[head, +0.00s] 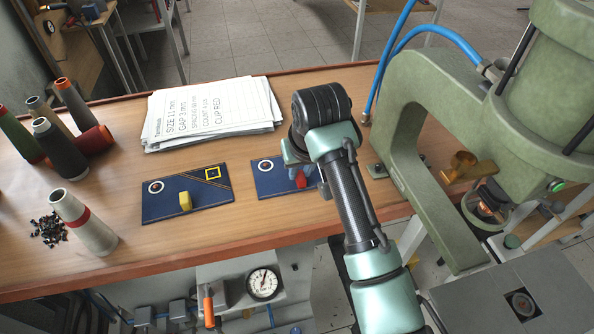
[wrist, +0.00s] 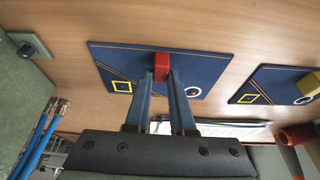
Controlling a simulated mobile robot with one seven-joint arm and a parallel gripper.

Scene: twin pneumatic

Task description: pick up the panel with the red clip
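The panel with the red clip is a dark blue board (head: 268,181) lying on the wooden table, partly hidden behind my arm in the head view. In the wrist view the panel (wrist: 203,64) shows a yellow square, a white ring and orange stitching. Its red clip (wrist: 161,65) stands at the edge on the far side from my gripper's base; it also shows in the head view (head: 301,182). My gripper (wrist: 160,77) has its two fingertips at the clip, one on either side, with a clip-wide gap. I cannot tell whether they press on it.
A similar blue panel with a yellow clip (head: 186,202) lies to the left. A stack of printed paper (head: 212,113) lies behind. Thread cones (head: 60,150) stand at the left. A green press (head: 410,130) with blue hoses stands close on the right.

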